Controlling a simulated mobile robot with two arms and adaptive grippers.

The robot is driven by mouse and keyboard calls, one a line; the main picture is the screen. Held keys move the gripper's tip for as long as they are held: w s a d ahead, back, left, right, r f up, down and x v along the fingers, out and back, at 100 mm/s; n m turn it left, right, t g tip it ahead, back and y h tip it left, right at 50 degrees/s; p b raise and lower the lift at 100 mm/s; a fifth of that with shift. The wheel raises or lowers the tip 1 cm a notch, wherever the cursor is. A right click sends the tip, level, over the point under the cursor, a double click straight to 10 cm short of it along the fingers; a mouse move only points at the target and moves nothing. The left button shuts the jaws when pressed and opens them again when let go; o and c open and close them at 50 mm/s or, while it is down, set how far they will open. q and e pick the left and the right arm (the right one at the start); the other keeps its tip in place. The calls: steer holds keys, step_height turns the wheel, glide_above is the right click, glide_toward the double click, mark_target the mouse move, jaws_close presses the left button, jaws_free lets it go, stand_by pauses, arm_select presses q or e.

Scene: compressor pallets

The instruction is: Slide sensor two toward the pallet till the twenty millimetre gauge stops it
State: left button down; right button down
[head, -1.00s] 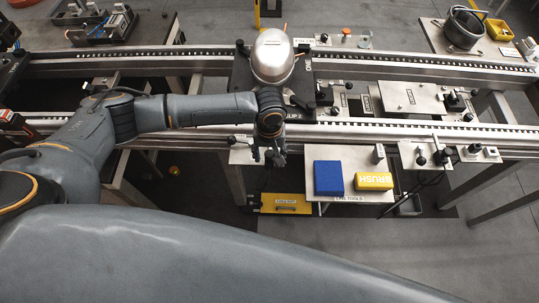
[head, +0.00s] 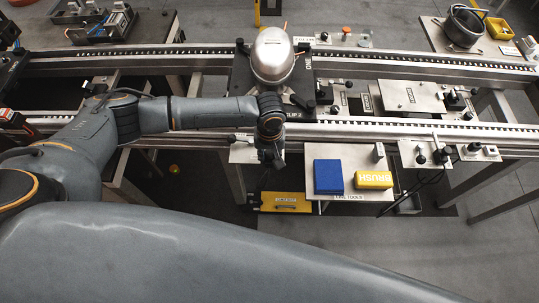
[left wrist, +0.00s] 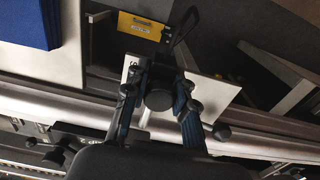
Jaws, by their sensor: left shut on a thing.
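My left gripper (head: 270,157) is over the front rail, beside a small pale plate (head: 242,152). In the left wrist view its two blue-padded fingers (left wrist: 160,112) are shut on a dark round-ended part, which I take to be sensor two (left wrist: 158,99). The pale plate (left wrist: 209,92) lies under it, its label mostly hidden. The dark pallet (head: 240,82) carries a silver domed compressor (head: 272,56) and sits behind the gripper, across the rails. I cannot pick out the twenty millimetre gauge. My right gripper is not in view.
A shelf (head: 345,193) holds a blue block (head: 328,177) and a yellow brush block (head: 374,180). A yellow labelled box (head: 285,202) is below the gripper. Another plate with black knobs (head: 425,153) stands on the front rail to the right.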

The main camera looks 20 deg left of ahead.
arm_select(q)
steer(key=shift+w+a, duration=0.15)
steer(key=shift+w, duration=0.3)
stand_by(0.6)
steer(key=shift+w+a+r+b, duration=0.1)
steer(key=shift+w+a+b, duration=0.1)
steer(key=shift+w, duration=0.55)
steer(key=shift+w+a+b, duration=0.1)
steer(key=shift+w+a, duration=0.1)
steer(key=shift+w, duration=0.5)
stand_by(1.2)
steer(key=c, duration=1)
jaws_free()
step_height(320, 180, up, 12)
steer(key=shift+f, duration=0.1)
